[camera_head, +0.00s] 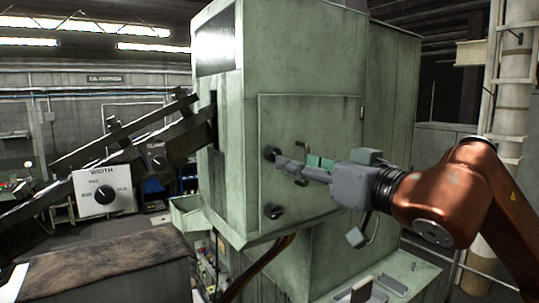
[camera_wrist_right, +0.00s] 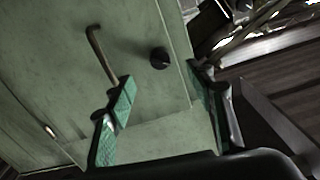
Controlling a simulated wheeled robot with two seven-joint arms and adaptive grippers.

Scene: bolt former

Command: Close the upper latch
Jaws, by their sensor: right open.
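The upper latch (camera_head: 270,153) is a round black knob near the upper left edge of the green machine door (camera_head: 325,200). The lower latch (camera_head: 273,211) is a similar knob below it. My right gripper (camera_head: 284,165) is in front of the door, its fingertips close to the upper latch. In the right wrist view, my right gripper (camera_wrist_right: 165,95) is open and empty, with green finger pads. A black knob (camera_wrist_right: 160,58), which looks like the upper latch, lies ahead between the fingers. Contact cannot be told. My left gripper is not in view.
A bent door handle (camera_wrist_right: 103,52) stands out from the door near one finger; it is partly hidden in the head view. A sloping conveyor (camera_head: 120,140) with a WIDTH dial box (camera_head: 105,190) is left of the machine. A worn tabletop (camera_head: 110,262) is at front left.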

